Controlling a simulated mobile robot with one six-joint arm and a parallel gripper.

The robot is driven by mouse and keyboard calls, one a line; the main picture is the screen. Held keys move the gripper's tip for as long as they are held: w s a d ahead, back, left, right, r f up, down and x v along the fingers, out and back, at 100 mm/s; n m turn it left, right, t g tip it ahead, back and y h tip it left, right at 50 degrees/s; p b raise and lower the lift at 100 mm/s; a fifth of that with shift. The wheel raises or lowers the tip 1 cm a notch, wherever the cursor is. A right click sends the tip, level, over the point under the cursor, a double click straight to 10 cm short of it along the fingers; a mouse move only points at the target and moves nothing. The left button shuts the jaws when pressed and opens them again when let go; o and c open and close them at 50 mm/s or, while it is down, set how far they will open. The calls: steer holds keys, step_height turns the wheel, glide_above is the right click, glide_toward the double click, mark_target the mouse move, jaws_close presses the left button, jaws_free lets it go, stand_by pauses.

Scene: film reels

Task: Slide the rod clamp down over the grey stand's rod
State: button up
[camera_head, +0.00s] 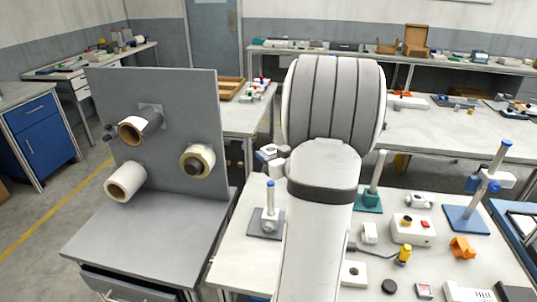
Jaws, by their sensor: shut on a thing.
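The grey stand (257,227) is on the white table, left of my arm. Its short upright rod (270,195) has a blue tip, and a pale block surrounds its lower part. A small white and blue piece, which looks like the rod clamp (267,152), shows at the left edge of my arm, above the rod tip in the picture. My gripper (279,162) is mostly hidden behind my arm. It appears shut on the clamp. The clamp's height over the rod and its alignment cannot be told from this view.
A green stand (369,202) and a blue stand (463,222) with a white-and-blue clamp stand to the right. A red-button box (414,230) and several small parts lie between them. A grey panel (165,95) with reels rises at the left.

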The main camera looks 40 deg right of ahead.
steer(key=shift+f+b, duration=0.7)
steer(key=shift+f, duration=0.3)
steer(key=shift+f, duration=0.1)
steer(key=b, duration=0.4)
glide_above(273, 201)
steer(key=w, duration=0.2)
steer(key=shift+s+d+f, duration=0.1)
steer(key=shift+f, duration=2.3)
steer(key=shift+f, duration=0.1)
steer(key=shift+f+b, duration=2.3)
steer(key=shift+f, duration=0.1)
steer(key=shift+f+b, duration=2.15)
steer(key=shift+f, duration=0.35)
steer(key=shift+f, duration=0.15)
